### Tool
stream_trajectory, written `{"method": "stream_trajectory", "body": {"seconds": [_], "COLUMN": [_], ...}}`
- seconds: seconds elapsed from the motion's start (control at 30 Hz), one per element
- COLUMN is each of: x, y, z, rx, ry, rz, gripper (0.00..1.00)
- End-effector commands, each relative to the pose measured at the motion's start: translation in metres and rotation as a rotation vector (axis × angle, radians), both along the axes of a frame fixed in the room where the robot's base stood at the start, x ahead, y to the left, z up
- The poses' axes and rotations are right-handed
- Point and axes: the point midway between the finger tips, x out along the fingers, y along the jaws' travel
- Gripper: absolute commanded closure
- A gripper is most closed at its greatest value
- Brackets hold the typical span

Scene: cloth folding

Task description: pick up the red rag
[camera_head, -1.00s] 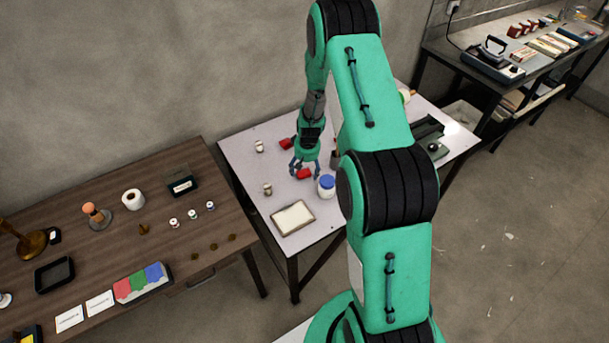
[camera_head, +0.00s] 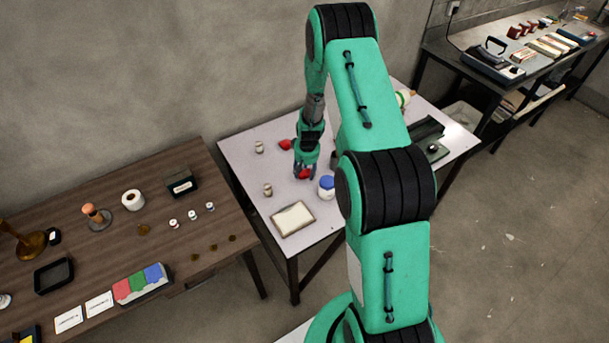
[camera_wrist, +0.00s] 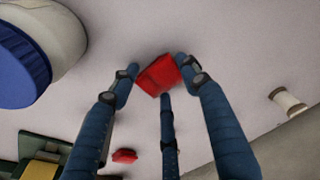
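A small folded red rag (camera_head: 304,174) is at the fingertips of my gripper (camera_head: 304,168), over the light table (camera_head: 258,190). In the wrist view, the red rag (camera_wrist: 158,76) sits between the three blue fingers of my gripper (camera_wrist: 160,79), which are closed in against its sides. Whether the rag is clear of the table top is hard to tell. A second red piece (camera_head: 286,144) lies on the table behind the gripper; it also shows small in the wrist view (camera_wrist: 124,156).
A white jar with a blue lid (camera_head: 327,186) stands close to the right of the gripper. Small spools (camera_head: 259,147) (camera_head: 268,189) stand at the left. A framed pale panel (camera_head: 293,219) lies at the front. A wooden table (camera_head: 110,195) with several items is further left.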

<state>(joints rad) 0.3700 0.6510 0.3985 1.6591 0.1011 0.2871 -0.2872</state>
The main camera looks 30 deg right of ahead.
Motion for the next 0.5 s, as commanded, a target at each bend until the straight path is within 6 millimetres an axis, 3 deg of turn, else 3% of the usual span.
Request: {"method": "stream_trajectory", "body": {"seconds": [0.5], "x": [0.0005], "y": [-0.0002], "z": [0.0068], "rx": [0.000], "ry": [-0.001], "rz": [0.000], "gripper": [0.65]}}
